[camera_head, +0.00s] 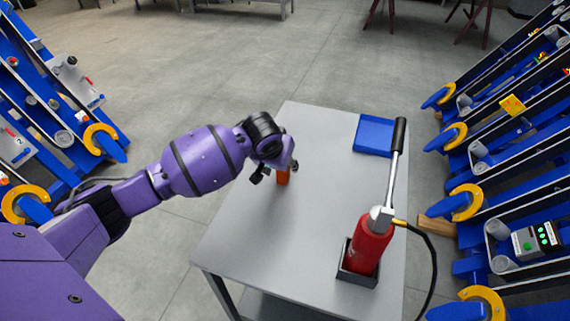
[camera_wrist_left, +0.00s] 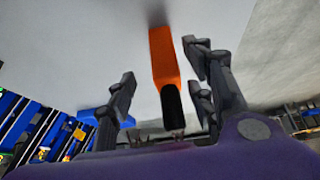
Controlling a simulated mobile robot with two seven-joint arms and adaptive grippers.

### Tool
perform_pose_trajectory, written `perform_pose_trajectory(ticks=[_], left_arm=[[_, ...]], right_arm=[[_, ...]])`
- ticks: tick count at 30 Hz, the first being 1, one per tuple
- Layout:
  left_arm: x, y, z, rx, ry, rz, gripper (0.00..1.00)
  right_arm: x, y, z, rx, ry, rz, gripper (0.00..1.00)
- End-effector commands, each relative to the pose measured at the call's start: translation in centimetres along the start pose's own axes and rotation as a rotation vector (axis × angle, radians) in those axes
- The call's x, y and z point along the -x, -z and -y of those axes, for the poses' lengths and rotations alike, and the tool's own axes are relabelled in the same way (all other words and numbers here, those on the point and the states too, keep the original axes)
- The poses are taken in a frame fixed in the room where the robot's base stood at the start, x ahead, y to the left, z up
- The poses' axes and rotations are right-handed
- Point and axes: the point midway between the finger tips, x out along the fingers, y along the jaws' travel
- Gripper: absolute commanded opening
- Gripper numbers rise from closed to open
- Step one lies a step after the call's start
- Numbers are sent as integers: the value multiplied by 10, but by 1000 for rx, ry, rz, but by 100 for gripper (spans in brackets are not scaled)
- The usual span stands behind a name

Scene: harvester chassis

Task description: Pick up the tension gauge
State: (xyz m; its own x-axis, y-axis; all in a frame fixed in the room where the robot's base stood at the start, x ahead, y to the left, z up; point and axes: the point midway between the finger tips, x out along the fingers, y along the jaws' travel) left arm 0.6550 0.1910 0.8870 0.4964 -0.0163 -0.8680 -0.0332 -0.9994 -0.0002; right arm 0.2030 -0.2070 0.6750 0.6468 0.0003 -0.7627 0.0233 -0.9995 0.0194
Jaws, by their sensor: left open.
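The tension gauge appears to be the orange object with a black end. In the head view its orange body (camera_head: 283,178) shows on the left part of the grey table, partly hidden by my left gripper (camera_head: 275,172). In the left wrist view the gauge (camera_wrist_left: 164,62) lies between the fingers of my left gripper (camera_wrist_left: 158,68), its black end towards the camera. The fingers are open, with a clear gap on the left side and a smaller gap on the right. My right gripper is not in view.
On the grey table (camera_head: 240,240) stand a red hand pump (camera_head: 369,246) with a long upright lever and a black hose, and a blue tray (camera_head: 373,135) at the back right. Blue racks (camera_head: 505,135) with yellow hooks flank the table. The table's middle is clear.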

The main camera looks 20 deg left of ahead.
Motion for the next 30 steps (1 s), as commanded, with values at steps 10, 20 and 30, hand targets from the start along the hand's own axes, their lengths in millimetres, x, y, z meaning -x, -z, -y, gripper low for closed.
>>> perform_pose_trajectory(ticks=[10, 20, 30], left_arm=[[-49, 3, 7, 0, 0, 1, 48], [-56, 5, 7, -1, 0, -3, 48], [-56, 5, 7, -1, 0, -2, 6]], right_arm=[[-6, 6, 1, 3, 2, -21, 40], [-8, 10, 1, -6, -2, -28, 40], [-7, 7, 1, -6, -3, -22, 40]])
